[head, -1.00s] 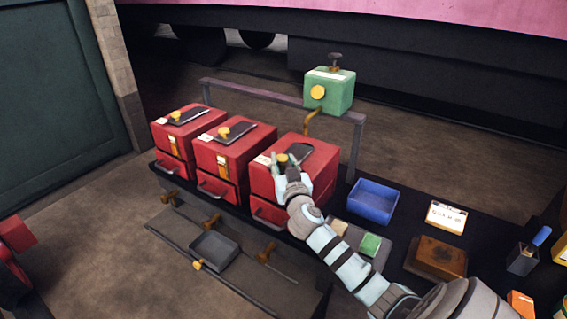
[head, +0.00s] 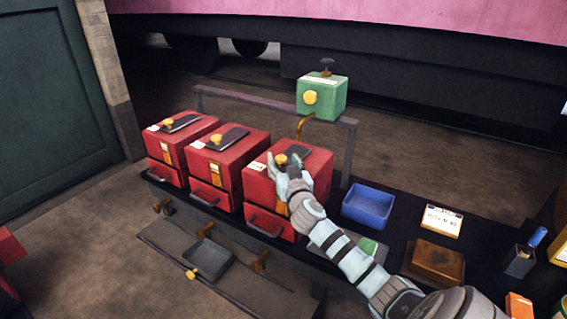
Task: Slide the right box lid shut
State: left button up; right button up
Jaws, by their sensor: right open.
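Three red boxes stand in a row on a dark bench, each with a dark lid and a yellow knob on top. The right box (head: 316,186) is the nearest to my right arm. Its dark lid (head: 299,153) lies on the top face, partly hidden by my gripper. The lid's yellow knob (head: 281,160) shows between the fingers. My right gripper (head: 282,165) is open, with its fingers around or beside the knob; I cannot tell whether they touch it. How far the lid covers the opening is hidden. My left gripper is not in view.
The middle red box (head: 228,165) and left red box (head: 182,143) stand to the left. A green box (head: 322,97) with a yellow knob sits behind on a rail (head: 245,101). A blue bin (head: 367,205), a sign card (head: 441,221) and a brown block (head: 438,261) lie to the right.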

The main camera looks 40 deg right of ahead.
jog(key=shift+a, duration=0.1)
jog(key=v, duration=1.2)
jog(key=shift+f, duration=0.15)
